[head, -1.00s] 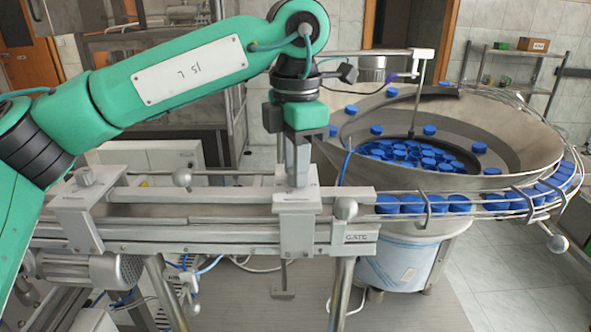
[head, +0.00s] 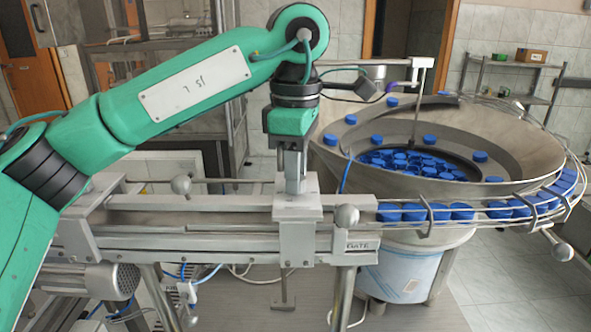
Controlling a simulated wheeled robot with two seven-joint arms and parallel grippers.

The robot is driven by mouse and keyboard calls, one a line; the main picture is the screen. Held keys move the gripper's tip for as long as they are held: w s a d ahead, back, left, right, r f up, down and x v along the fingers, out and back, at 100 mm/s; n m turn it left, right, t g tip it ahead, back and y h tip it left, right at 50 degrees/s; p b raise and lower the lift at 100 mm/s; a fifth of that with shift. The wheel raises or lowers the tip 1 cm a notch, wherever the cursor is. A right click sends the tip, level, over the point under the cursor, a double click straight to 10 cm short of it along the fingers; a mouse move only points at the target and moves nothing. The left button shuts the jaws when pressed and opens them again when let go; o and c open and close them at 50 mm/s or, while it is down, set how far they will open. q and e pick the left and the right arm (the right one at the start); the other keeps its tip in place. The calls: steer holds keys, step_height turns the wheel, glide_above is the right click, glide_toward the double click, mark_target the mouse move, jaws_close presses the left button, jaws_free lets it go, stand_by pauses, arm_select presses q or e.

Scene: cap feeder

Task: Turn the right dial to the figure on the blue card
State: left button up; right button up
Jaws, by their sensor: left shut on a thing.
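No dial and no blue card shows in this view. My left gripper (head: 293,178) comes down from the left arm and is shut at a grey metal block (head: 297,212) that straddles the conveyor rail. It seems to hold a narrow upright piece on top of this block; the fingers hide most of that piece. My right gripper is not in view.
A steel bowl feeder (head: 530,150) with many blue caps (head: 405,160) stands at the right. A wire-railed chute carries a row of caps (head: 413,212) to the rail. A round knob (head: 346,217) sits beside the block. A shelf (head: 515,75) stands behind.

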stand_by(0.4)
arm_select(q)
steer(key=o, duration=1)
steer(key=shift+d, duration=0.1)
step_height(320, 180, up, 14)
